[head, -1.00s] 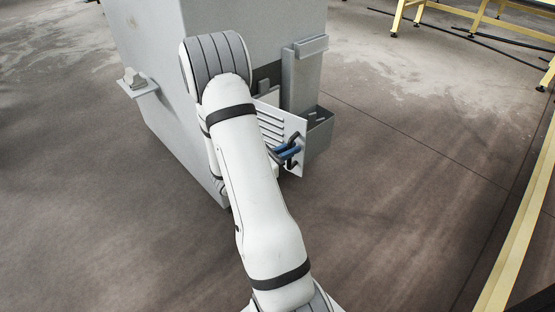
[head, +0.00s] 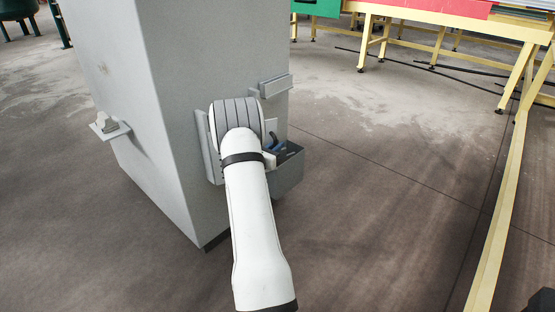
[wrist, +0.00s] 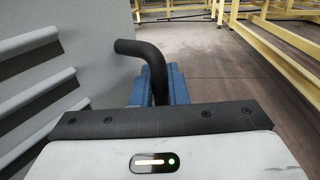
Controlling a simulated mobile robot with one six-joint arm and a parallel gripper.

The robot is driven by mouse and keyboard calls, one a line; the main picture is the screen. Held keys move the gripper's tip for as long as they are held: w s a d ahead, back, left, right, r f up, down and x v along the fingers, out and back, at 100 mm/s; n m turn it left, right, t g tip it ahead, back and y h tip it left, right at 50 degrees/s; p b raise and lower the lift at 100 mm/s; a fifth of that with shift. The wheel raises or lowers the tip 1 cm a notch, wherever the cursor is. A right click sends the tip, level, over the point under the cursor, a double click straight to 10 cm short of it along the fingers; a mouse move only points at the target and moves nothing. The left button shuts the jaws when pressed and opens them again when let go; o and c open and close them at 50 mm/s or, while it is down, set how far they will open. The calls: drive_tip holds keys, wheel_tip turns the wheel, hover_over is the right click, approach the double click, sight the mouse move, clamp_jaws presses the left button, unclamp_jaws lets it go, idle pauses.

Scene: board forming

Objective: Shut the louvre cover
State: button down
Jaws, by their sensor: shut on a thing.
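The louvre cover (wrist: 40,85) is a grey panel with raised slats. It fills the left of the wrist view. In the head view a strip of the grey panel (head: 208,150) shows left of my wrist, close to the cabinet face; my arm hides most of it, so I cannot tell whether it is fully flush. Its black bent handle (wrist: 157,65) rises between the blue fingers of my gripper (wrist: 156,90). The gripper is shut on this handle. In the head view the blue fingers of my gripper (head: 275,147) show just right of my wrist.
The grey cabinet (head: 190,80) stands upright, with a small shelf (head: 110,130) on its left face. An open grey bin (head: 289,172) and a ledge (head: 276,85) sit by its right edge. Yellow frames (head: 500,200) stand to the right. The floor between is clear.

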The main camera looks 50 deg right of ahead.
drive_tip(key=w+d+n+t+y+b, duration=0.2)
drive_tip(key=w+d+n+t+b, duration=0.1)
drive_tip(key=w+t, duration=0.4)
drive_tip(key=shift+w+d+n, duration=0.25)
drive_tip(key=shift+w+n, duration=0.65)
drive_tip(key=shift+w, duration=0.3)
drive_tip(key=c, duration=1.5)
unclamp_jaws()
drive_tip(key=shift+f, duration=0.1)
drive_tip(key=shift+c, duration=0.2)
drive_tip(key=p+v, duration=0.2)
drive_tip(key=v, duration=0.6)
drive_tip(key=shift+d, duration=0.1)
